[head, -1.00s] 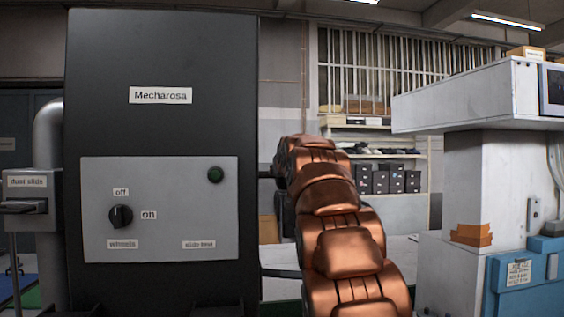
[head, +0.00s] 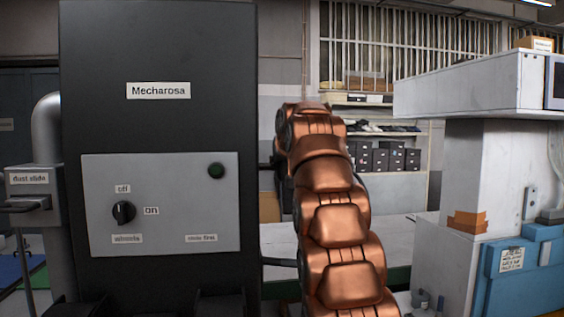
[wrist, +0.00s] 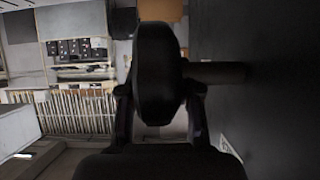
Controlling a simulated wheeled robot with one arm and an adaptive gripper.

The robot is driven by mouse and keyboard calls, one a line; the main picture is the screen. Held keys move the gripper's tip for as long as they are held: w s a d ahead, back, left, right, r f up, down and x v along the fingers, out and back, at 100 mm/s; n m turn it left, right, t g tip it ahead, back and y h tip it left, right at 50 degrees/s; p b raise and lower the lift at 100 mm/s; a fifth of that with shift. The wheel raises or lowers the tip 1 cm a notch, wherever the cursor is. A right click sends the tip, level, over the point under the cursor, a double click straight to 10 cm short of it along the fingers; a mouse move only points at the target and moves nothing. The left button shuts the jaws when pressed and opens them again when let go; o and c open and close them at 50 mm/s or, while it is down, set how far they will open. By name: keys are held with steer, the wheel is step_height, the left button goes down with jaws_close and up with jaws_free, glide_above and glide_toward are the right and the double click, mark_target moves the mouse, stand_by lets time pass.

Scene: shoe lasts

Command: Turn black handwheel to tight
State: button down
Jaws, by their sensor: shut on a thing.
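The black handwheel (wrist: 158,65) shows edge-on in the middle of the wrist view. Its shaft (wrist: 222,73) runs right into the side of the dark machine (wrist: 270,60). My gripper (wrist: 160,92) has one finger on each side of the wheel and is shut on it. In the head view my copper arm stands beside the right side of the Mecharosa cabinet (head: 158,50) and hides the gripper and most or all of the wheel. I cannot read the wheel's turn from these views.
A grey pipe (head: 46,125) is at left. A white machine (head: 480,90) and a blue unit (head: 535,280) stand at right. Shelves (head: 385,135) are behind.

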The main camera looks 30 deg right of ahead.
steer(key=shift+f, duration=0.1)
stand_by(0.3)
steer(key=c, duration=0.8)
jaws_free()
steer(key=shift+s, duration=0.1)
steer(key=v, duration=1.2)
